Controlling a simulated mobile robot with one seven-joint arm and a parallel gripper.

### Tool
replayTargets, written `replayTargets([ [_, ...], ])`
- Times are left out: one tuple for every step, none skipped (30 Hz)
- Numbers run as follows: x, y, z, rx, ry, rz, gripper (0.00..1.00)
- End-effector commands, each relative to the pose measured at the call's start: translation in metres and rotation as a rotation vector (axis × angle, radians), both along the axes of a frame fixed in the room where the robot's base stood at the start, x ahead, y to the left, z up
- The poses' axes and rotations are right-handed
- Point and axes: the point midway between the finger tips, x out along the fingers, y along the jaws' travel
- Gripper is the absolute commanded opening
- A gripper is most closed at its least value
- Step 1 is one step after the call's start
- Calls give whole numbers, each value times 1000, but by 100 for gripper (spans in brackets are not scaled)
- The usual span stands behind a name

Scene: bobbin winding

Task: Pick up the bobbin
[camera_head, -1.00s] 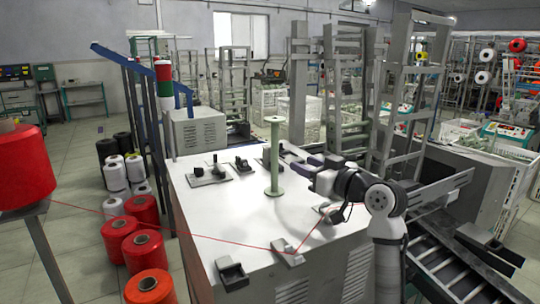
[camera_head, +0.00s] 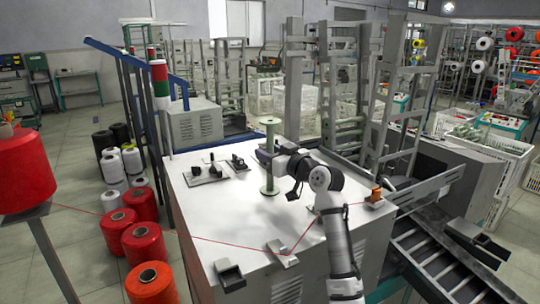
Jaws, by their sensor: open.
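The bobbin (camera_head: 269,180) is a pale green spool with round end flanges, standing upright on the white top of the machine table (camera_head: 215,225). My gripper (camera_head: 266,156) reaches in from the right at the upper half of the bobbin's stem. Its dark jaws are open and show close to the stem, one part just left of it. Whether they touch the stem cannot be told. The bobbin's lower stem and base are in clear view, and it is not tilted.
Black fittings (camera_head: 208,172) sit left of the bobbin. A red thread runs from a large red cone (camera_head: 22,175) through a metal guide (camera_head: 282,253) to an orange piece (camera_head: 376,194) at the right. A black holder (camera_head: 229,275) is at the front. A conveyor (camera_head: 430,250) lies right.

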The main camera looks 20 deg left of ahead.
Motion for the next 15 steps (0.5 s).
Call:
replayTargets([
  [0, 0, 0, 0, 0, 0, 42],
  [0, 0, -1, 0, 0, 0, 42],
  [0, 0, -1, 0, 0, 0, 42],
  [0, 0, -1, 0, 0, 0, 42],
  [0, 0, 0, 0, 0, 0, 42],
  [0, 0, 0, 0, 0, 0, 37],
  [0, 0, 0, 0, 0, 0, 33],
  [0, 0, 0, 0, 0, 0, 29],
  [0, 0, 0, 0, 0, 0, 24],
  [0, 0, 0, 0, 0, 0, 20],
  [0, 0, 0, 1, -1, 0, 16],
  [0, 0, 0, 1, -1, 0, 10],
  [0, 0, 0, 1, -1, 0, 6],
  [0, 0, 0, 1, -1, 0, 3],
  [0, 0, 0, 1, -1, 0, 0],
])
